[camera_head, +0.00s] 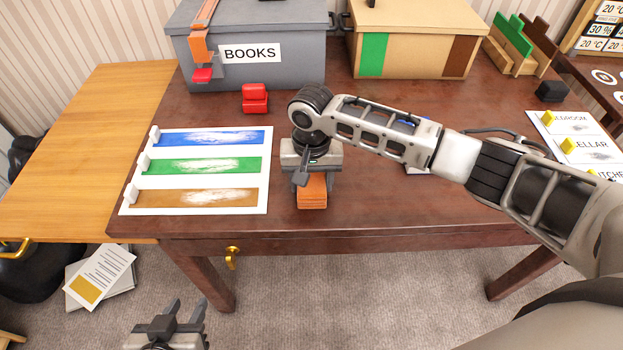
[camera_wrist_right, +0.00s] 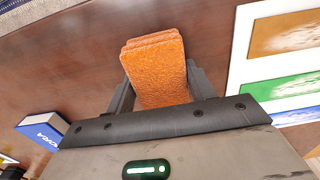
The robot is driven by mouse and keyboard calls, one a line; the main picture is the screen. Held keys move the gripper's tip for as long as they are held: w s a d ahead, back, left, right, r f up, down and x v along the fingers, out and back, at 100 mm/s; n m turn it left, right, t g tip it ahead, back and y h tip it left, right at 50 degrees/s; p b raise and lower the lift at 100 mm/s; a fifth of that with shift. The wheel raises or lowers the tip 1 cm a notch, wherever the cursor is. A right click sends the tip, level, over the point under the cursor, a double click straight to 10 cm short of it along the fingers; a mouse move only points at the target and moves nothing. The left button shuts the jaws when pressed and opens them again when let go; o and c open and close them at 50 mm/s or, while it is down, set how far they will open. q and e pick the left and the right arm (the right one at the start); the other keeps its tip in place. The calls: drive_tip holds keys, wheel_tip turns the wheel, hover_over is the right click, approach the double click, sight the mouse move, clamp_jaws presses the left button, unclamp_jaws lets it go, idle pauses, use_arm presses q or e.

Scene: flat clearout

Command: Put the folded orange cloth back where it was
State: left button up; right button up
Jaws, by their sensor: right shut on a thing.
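The folded orange cloth (camera_head: 312,194) is at the dark table's front part, right of the white sheet with colour bands. My right gripper (camera_head: 311,174) points down over it and is shut on it. In the right wrist view the cloth (camera_wrist_right: 157,65) sits between the two fingers of the gripper (camera_wrist_right: 160,88), its far end sticking out past them. I cannot tell whether the cloth touches the tabletop. My left gripper (camera_head: 186,308) is open and empty, low in front of the table above the carpet.
The white sheet (camera_head: 262,200) has blue, green and brown bands. A red object (camera_head: 255,98) stands behind. A grey BOOKS box (camera_head: 300,75) and a tan box (camera_head: 425,60) line the back. A blue box (camera_wrist_right: 42,128) lies nearby. A light wooden surface (camera_head: 100,110) adjoins at left.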

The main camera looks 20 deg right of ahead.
sight(311, 180)
drive_tip(key=o, duration=1)
drive_tip(key=shift+c, duration=0.2)
wheel_tip(311, 180, up, 12)
drive_tip(key=shift+p, duration=0.45)
drive_tip(key=shift+a, duration=0.1)
